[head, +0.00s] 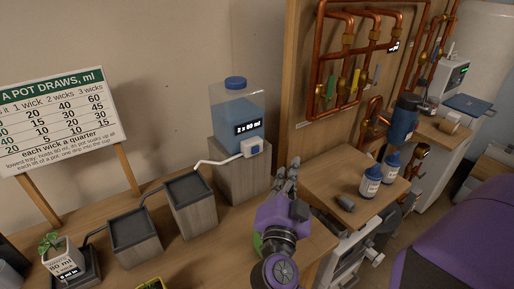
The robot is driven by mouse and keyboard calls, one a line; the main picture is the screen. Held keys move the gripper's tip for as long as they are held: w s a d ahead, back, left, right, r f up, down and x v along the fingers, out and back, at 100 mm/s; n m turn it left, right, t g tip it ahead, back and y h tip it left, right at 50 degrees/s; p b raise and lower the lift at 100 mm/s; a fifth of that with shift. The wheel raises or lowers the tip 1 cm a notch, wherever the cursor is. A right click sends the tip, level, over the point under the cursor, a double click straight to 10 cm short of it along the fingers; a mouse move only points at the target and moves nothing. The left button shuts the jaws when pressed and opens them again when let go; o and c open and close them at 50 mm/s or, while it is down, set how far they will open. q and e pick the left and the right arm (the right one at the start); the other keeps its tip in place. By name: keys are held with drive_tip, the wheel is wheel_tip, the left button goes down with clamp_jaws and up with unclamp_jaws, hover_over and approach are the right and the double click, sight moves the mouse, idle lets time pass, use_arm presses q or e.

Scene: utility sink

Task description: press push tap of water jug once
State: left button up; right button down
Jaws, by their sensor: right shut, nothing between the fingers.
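The water jug (231,108), clear with blue water and a blue cap, stands on a grey wooden block (240,178) against the wall. Its label reads "2 x 80 ml". The push tap (250,147), a white block with a blue front, sits low on the jug's front. A white spout (215,161) runs from it to the left, over the highest tray. My right gripper (293,166) is shut and empty, to the right of the tap and slightly lower in the picture, apart from it. My left gripper is not in view.
Stepped trays (187,189) descend leftward to a potted plant (56,252). A chart board (57,117) stands behind. On the right are blue-capped bottles (371,179), a dark blue container (404,117) and copper pipes (350,55).

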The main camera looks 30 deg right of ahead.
sight(255, 150)
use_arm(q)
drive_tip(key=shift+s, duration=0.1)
use_arm(e)
drive_tip(key=shift+s+a, duration=0.1)
use_arm(q)
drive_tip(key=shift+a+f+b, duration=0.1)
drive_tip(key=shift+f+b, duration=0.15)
drive_tip(key=shift+b, duration=0.1)
use_arm(e)
drive_tip(key=w, duration=0.9)
drive_tip(key=shift+a, duration=0.3)
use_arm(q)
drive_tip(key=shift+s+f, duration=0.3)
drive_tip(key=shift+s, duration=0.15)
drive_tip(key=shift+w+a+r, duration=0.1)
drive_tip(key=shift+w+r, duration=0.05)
